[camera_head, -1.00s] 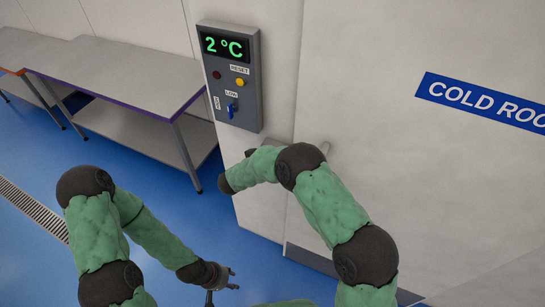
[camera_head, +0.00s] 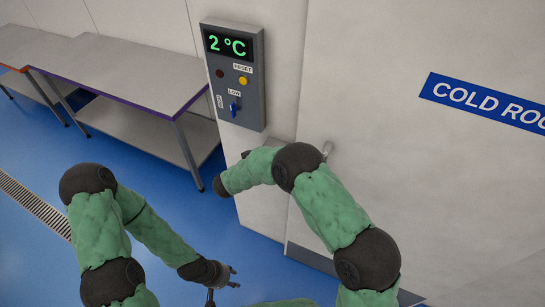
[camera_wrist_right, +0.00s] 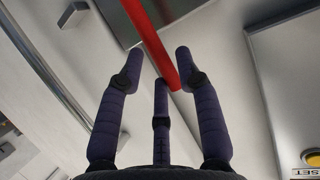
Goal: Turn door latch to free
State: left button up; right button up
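The white cold room door (camera_head: 400,120) fills the right of the head view. A pale handle (camera_head: 326,149) shows at its left edge, partly behind my right arm. In the right wrist view a red bar (camera_wrist_right: 152,36) slants down from the top, its lower end between the fingertips of my right gripper (camera_wrist_right: 161,68). The fingers are spread and open; I cannot tell whether any touches the bar. The head view hides the red bar and most of that gripper behind my forearm. My left gripper (camera_head: 234,277) is low over the floor, open and empty.
A grey control panel (camera_head: 254,105) reading 2 °C, with a yellow button and blue switch, is on the wall above my right wrist. Steel tables (camera_head: 130,75) stand at the left. Blue floor (camera_head: 200,220) is clear between them and the door.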

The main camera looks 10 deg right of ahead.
jog(key=v, duration=0.9)
jog(key=shift+s, duration=0.1)
jog(key=s+d+f+n+g+y+b, duration=0.15)
jog(key=d+f+y+b, duration=0.35)
jog(key=f, duration=0.9)
jog(key=s+d+f+n+t+y+b, duration=0.1)
jog(key=d+f+n+y+b, duration=0.15)
jog(key=f+b, duration=0.8)
jog(key=s+f+n+g+y+b, duration=0.1)
jog(key=s+f+g+y+b, duration=0.2)
jog(key=s+f, duration=0.7)
jog(key=s+f+n+g+y+b, duration=0.1)
jog(key=s+f+g+y+b, duration=0.2)
jog(key=s+f, duration=0.7)
jog(key=s+g, duration=0.2)
jog(key=s, duration=0.4)
jog(key=shift+a+f+n, duration=0.2)
jog(key=shift+f+n, duration=0.1)
jog(key=shift+f, duration=0.05)
jog(key=shift+s+g, duration=0.1)
jog(key=shift+g, duration=0.15)
